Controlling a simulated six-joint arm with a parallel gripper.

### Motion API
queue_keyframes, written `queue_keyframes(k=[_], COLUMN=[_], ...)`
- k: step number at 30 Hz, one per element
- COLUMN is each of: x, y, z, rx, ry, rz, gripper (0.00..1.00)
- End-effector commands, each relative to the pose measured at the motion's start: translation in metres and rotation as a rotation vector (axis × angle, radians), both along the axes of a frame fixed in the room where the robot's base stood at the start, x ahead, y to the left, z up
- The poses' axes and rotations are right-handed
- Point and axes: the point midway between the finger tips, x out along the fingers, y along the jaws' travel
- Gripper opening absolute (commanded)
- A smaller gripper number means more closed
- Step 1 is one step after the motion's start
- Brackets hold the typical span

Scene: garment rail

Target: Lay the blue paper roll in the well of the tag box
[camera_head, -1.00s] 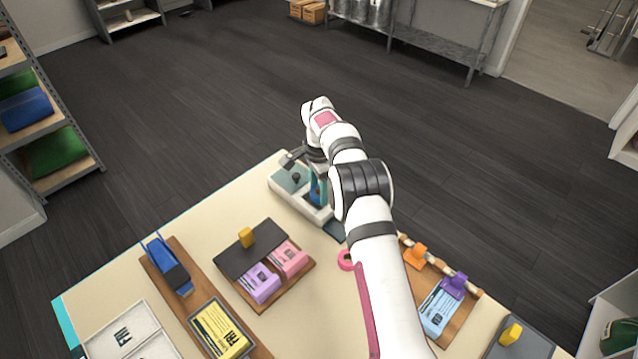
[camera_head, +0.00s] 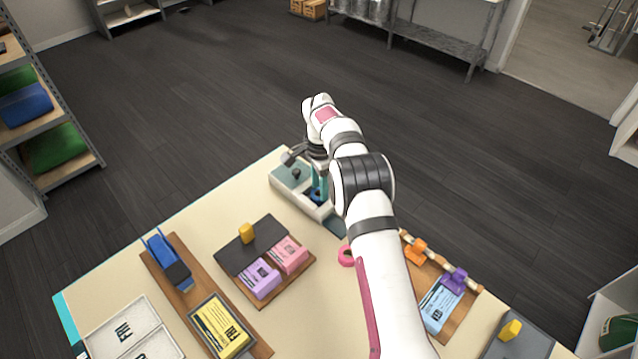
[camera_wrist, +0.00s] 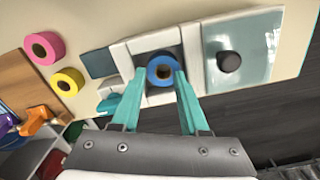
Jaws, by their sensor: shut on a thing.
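The blue paper roll (camera_wrist: 165,69) is between the teal fingertips of my gripper (camera_wrist: 160,76) in the wrist view. My gripper is shut on it, with a finger on each side. The tag box (camera_head: 283,188) is white, with a teal panel and a dark knob, at the table's far edge. In the wrist view the roll lies inside the outline of the box's square well (camera_wrist: 154,44), hole facing the camera. Whether it touches the well floor cannot be told. In the head view my gripper (camera_head: 319,190) is at the box, partly hidden by my arm.
A pink roll (camera_wrist: 44,48) and a yellow roll (camera_wrist: 67,82) lie beside the box in the wrist view. A board with pink and purple tag stacks (camera_head: 275,292) is nearer in the head view. A dark teal plate (camera_wrist: 98,63) adjoins the box.

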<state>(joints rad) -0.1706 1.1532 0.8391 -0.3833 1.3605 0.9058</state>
Motion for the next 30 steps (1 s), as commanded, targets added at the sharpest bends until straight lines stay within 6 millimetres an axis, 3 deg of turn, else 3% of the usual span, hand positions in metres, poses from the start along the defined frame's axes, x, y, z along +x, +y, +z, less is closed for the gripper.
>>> queue_keyframes(k=[1, 30], x=[-0.002, -0.002], y=[0.003, 0.0], z=[-0.011, -0.001], rx=[0.001, -0.001], ry=[0.005, 0.0], rz=[0.013, 0.008], gripper=[0.0, 0.0])
